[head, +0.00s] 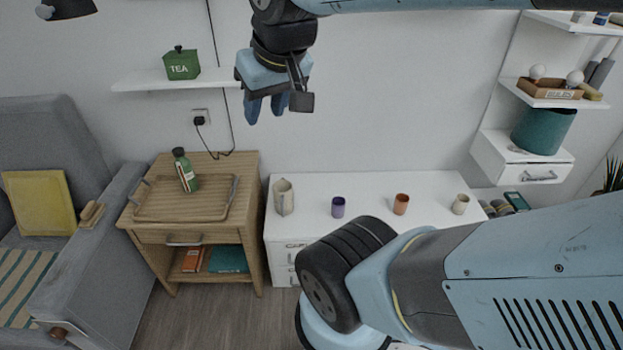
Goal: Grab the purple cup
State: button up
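The purple cup (338,207) stands upright on the white desk (300,226), left of its middle. A cream pitcher (284,197) stands to its left and an orange-brown cup (401,204) to its right. My gripper (265,108) hangs high above the desk, up and to the left of the purple cup, well apart from it. Its fingers point down. Two blue fingers show with a small gap, and nothing is seen between them.
A cream cup (460,204) stands farther right on the desk. A wooden side table (205,239) with a tray and green bottle (185,170) is at left. A wall shelf (150,80) holds a green TEA tin (182,64). My arm hides the desk's front right.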

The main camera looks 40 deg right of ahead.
aim_at(337, 202)
jog(key=u, duration=0.55)
jog(key=k, duration=1.35)
jog(key=z, duration=1.05)
jog(key=i, duration=1.05)
jog(key=z, duration=0.05)
